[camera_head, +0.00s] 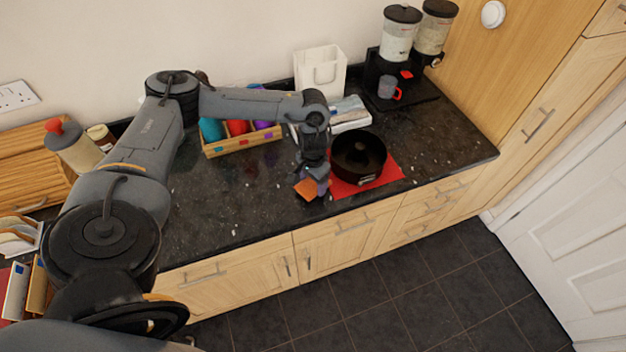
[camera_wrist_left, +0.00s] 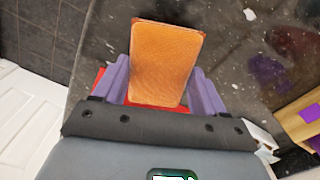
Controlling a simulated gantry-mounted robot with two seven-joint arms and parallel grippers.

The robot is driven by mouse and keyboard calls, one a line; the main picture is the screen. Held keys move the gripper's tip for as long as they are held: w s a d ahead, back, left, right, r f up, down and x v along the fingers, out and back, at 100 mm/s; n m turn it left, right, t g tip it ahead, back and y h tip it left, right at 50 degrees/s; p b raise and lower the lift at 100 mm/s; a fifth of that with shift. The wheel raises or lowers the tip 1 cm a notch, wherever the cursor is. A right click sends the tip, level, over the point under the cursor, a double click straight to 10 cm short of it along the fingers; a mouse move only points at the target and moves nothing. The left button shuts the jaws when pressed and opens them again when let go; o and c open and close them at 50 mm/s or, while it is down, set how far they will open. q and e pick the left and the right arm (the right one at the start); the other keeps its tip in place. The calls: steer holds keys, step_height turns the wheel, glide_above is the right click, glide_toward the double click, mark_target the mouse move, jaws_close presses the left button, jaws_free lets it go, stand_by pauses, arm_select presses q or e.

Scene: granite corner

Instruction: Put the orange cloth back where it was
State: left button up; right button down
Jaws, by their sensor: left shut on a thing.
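The orange cloth (camera_wrist_left: 163,62) is a small flat rectangle between the two purple fingers of my left gripper (camera_wrist_left: 163,85) in the left wrist view. The gripper is shut on it. In the head view the cloth (camera_head: 306,189) shows at the tip of my left gripper (camera_head: 314,186), above the counter near its front edge. A red mat (camera_head: 388,172) lies just to the right of the gripper, with a black round pan (camera_head: 358,155) on it. I cannot tell whether the cloth touches the counter. My right gripper is not in view.
A wooden tray (camera_head: 240,144) with coloured rolls stands at the back. A white bag (camera_head: 320,70), a magazine (camera_head: 349,114), dispensers (camera_head: 402,35) and a cup (camera_head: 389,88) stand further right. The dark counter (camera_head: 225,200) is clear left of the gripper.

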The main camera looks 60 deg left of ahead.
arm_select(q)
steer(key=shift+f, duration=0.45)
steer(key=o, duration=1)
